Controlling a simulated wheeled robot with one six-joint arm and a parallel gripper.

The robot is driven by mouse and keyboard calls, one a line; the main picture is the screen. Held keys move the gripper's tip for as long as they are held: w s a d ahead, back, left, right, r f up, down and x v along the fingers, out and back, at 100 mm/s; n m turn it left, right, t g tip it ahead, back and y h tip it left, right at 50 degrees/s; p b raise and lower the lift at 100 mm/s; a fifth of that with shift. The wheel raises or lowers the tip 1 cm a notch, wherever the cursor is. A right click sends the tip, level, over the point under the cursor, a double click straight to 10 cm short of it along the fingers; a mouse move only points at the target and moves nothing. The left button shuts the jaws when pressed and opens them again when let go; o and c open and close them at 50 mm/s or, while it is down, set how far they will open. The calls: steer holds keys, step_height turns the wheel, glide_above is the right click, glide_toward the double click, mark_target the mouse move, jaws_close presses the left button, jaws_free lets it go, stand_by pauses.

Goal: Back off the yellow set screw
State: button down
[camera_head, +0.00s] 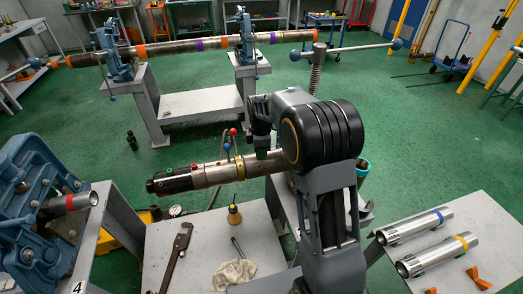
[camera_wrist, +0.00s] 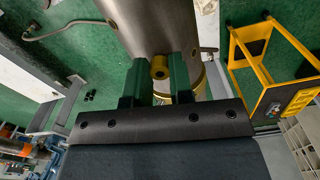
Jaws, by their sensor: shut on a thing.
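The yellow set screw (camera_wrist: 160,68) is a small round yellow head with a dark centre, against the metal pipe tool (camera_wrist: 155,25) in the wrist view. My gripper (camera_wrist: 157,72) has its two green fingers on either side of it, shut on it. In the head view the pipe tool (camera_head: 212,175) lies level, with a black end at left and a yellow band. My gripper (camera_head: 262,152) reaches down onto it from above; the yellow screw is hidden there behind my gripper and arm.
A red-knobbed pin (camera_head: 233,131) and a blue-knobbed pin (camera_head: 227,146) stand up from the tool just left of my gripper. A blue vise (camera_head: 40,185) is at left. Two loose pipes (camera_head: 437,255) lie on the right table. A wrench (camera_head: 178,250) and rag lie below the tool.

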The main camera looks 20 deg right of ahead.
steer(key=shift+s+f+n, duration=0.15)
steer(key=shift+f+n, duration=0.1)
steer(key=shift+n, duration=0.35)
steer(key=c, duration=1)
jaws_free()
steer(key=shift+r, duration=0.15)
steer(key=shift+r, duration=0.1)
step_height(320, 180, up, 14)
steer(key=shift+f, duration=0.15)
